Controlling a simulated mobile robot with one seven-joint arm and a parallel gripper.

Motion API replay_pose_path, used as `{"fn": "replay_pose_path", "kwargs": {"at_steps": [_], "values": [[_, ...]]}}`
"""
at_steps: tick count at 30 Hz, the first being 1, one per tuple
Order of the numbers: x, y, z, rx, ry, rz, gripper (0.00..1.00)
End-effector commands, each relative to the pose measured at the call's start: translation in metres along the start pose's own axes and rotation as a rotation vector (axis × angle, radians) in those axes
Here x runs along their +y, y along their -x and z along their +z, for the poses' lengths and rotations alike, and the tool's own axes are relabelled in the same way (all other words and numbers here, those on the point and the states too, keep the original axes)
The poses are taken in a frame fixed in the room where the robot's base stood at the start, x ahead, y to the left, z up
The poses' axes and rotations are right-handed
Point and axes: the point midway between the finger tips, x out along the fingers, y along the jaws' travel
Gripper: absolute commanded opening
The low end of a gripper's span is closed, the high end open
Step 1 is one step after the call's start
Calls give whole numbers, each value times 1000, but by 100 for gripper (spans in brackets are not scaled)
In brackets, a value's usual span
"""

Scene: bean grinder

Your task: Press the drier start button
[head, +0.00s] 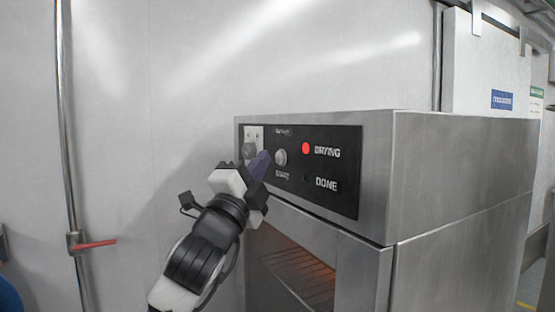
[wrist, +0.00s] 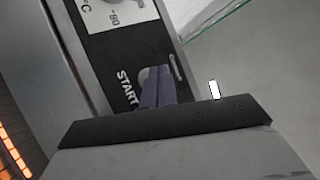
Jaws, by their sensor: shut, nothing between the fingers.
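The drier (head: 420,160) is a steel box with a black control panel (head: 345,200) on its front. Its round grey start button (head: 281,157) sits above a START label. In the wrist view the button (wrist: 146,74) is partly hidden behind my fingertips. My gripper (head: 266,158) is in front of the panel, just left of the button in the head view. Its purple fingers (wrist: 157,80) are shut with nothing between them, their tips over the button. I cannot tell whether they touch it. The DRYING light (head: 306,148) is red, and the DONE light (head: 306,178) is dark.
A dial (head: 250,149) with a temperature scale sits at the panel's left, partly behind my gripper. Below the panel, a window (head: 300,268) glows orange. A metal wall pipe with a red handle (head: 95,244) stands at the left. A white cabinet (head: 480,70) is behind the drier.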

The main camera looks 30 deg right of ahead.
Motion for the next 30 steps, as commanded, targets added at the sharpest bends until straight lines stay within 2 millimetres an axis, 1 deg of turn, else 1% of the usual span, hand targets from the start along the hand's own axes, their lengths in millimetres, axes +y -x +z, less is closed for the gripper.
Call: {"fn": "replay_pose_path", "kwargs": {"at_steps": [7,18,21,30], "values": [[-2,3,3,-1,-1,0,0],[-20,29,22,-3,-3,-1,0],[-24,33,24,-1,-2,0,0],[-26,35,26,-1,-1,0,0]]}}
